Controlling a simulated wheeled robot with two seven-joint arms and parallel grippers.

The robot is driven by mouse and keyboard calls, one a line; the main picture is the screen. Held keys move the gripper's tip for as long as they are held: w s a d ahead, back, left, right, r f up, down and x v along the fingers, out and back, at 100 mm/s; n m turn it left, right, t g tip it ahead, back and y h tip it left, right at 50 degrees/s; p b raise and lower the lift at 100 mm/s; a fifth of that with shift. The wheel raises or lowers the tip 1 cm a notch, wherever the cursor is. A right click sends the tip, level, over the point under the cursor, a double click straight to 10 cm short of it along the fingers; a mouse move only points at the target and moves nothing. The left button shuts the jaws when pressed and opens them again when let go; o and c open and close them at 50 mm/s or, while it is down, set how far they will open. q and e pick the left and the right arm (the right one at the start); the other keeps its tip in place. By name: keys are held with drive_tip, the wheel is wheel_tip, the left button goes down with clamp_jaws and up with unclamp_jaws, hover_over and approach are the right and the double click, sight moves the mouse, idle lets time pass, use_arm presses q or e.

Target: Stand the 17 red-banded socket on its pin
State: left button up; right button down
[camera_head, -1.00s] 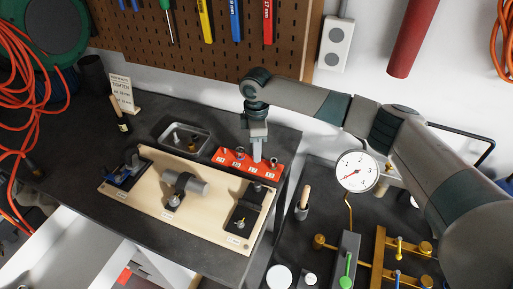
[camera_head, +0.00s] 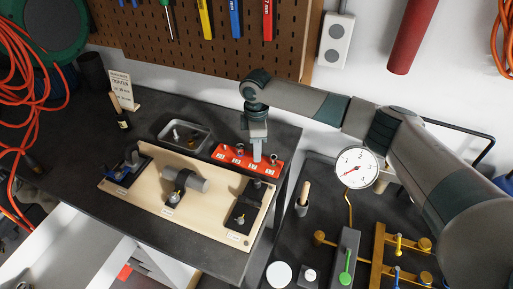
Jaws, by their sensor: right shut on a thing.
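The red socket rail (camera_head: 232,159) lies on the dark bench behind the wooden board, with a row of small sockets and pins on it. My right gripper (camera_head: 257,158) points straight down at the right part of the rail. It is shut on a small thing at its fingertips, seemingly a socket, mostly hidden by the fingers. I cannot make out a red band or the number 17, nor whether the held thing touches its pin. Another small upright piece (camera_head: 273,158) stands to its right on the rail. My left gripper is out of view.
A grey tray (camera_head: 163,146) with small metal parts sits left of the rail. The wooden board (camera_head: 145,194) in front carries several fixtures. A dial gauge (camera_head: 356,168) and brass pipework (camera_head: 378,245) stand to the right. The pegboard (camera_head: 150,40) rises behind.

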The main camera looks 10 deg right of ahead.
drive_tip(key=shift+f, duration=0.5)
idle(0.7)
drive_tip(key=c, duration=1.5)
unclamp_jaws()
drive_tip(key=shift+o, duration=0.2)
drive_tip(key=shift+r, duration=0.1)
drive_tip(key=shift+r, duration=0.5)
wheel_tip(320, 180, up, 16)
drive_tip(key=b, duration=0.5)
drive_tip(key=shift+b, duration=0.35)
